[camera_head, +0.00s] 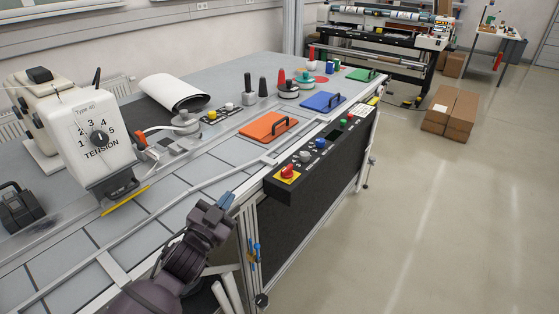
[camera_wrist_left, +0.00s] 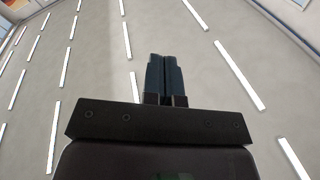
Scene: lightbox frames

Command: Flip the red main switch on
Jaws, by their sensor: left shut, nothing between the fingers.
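The red main switch (camera_head: 288,170) is a red knob on a yellow plate, at the near end of the black control panel (camera_head: 318,168) along the table's front edge. My left gripper (camera_head: 228,199) is left of and nearer than the switch, at the table's front edge, apart from it. Its fingers are shut and empty; they also show closed together in the left wrist view (camera_wrist_left: 166,78), pointing at the ceiling lights. The switch is not in the wrist view. The knob's on or off position is too small to tell. My right gripper is not in view.
Blue, green and red controls sit farther along the panel. An orange plate with a handle (camera_head: 266,126) and a blue one (camera_head: 323,102) lie behind it. A white tension unit (camera_head: 85,135) stands at the left. Open floor lies right of the table.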

